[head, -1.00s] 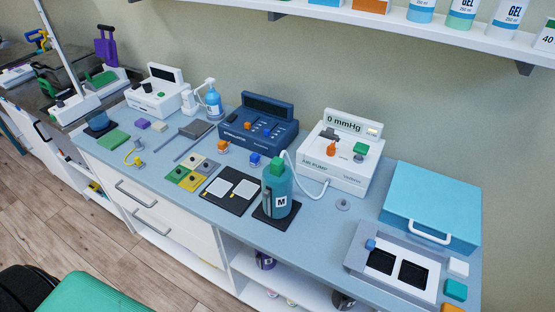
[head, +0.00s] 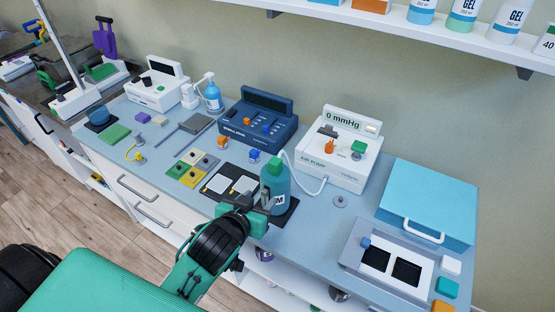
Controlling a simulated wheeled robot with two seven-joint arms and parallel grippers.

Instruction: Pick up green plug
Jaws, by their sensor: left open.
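No single item is clearly a green plug. Green candidates are the small green block on the air pump (head: 358,148), the green top (head: 276,167) of the teal bottle marked M (head: 278,184), and the teal-green block (head: 447,287) by the grey tray at the right. My left gripper (head: 264,202) is open, in front of the bottle's lower part and hiding some of it; I cannot tell whether it touches. A small orange block (head: 222,142) and a blue one (head: 254,155) stand in front of the blue console. My right gripper is not in view.
The blue-grey counter (head: 310,240) has some bare surface right of the bottle. A tube joins the bottle's area to the white air pump (head: 335,165). The grey tray (head: 360,240), a blue case (head: 430,200) and colored pads (head: 190,165) also stand there. A shelf (head: 450,35) overhangs the back.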

